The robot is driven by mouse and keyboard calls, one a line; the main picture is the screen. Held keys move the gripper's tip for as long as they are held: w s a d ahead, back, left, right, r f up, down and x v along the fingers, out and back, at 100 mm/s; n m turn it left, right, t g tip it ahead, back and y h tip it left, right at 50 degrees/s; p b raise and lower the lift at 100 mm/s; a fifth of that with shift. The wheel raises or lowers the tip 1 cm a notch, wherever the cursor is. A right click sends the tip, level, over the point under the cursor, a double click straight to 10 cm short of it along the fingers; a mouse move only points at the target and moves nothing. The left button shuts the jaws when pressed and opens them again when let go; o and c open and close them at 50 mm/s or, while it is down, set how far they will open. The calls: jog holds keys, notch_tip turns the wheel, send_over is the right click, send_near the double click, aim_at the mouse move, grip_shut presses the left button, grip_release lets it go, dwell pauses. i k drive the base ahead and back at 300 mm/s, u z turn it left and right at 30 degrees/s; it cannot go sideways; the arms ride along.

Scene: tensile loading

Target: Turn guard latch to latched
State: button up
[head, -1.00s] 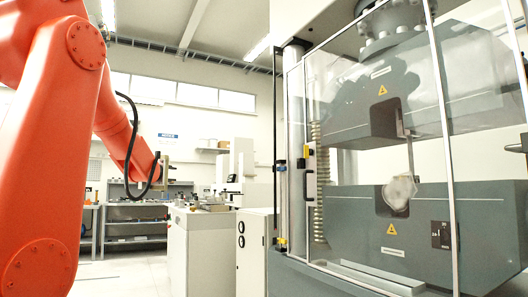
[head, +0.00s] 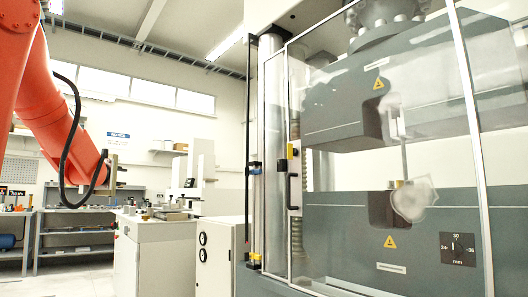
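The guard (head: 340,185) is a clear panel with pale metal edges across the front of the testing machine. On its left edge sits a small yellow and black part (head: 291,152), which looks like the guard latch. A dark pull handle (head: 292,190) is just below it. The latch's turn position is too small to tell. My gripper (head: 119,178) is at the end of my orange arm, left of the machine and well apart from the guard. It is small and seen from the side, so its opening cannot be told.
Behind the guard are two large grey grip heads (head: 330,225) with a thin specimen (head: 403,155) between them. A white cabinet (head: 218,240) stands left of the machine. Shelving (head: 75,235) lines the back left.

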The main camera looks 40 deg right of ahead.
aim_at(292, 152)
jog(key=z, duration=0.6)
jog(key=i, duration=1.1)
jog(key=z, duration=0.9)
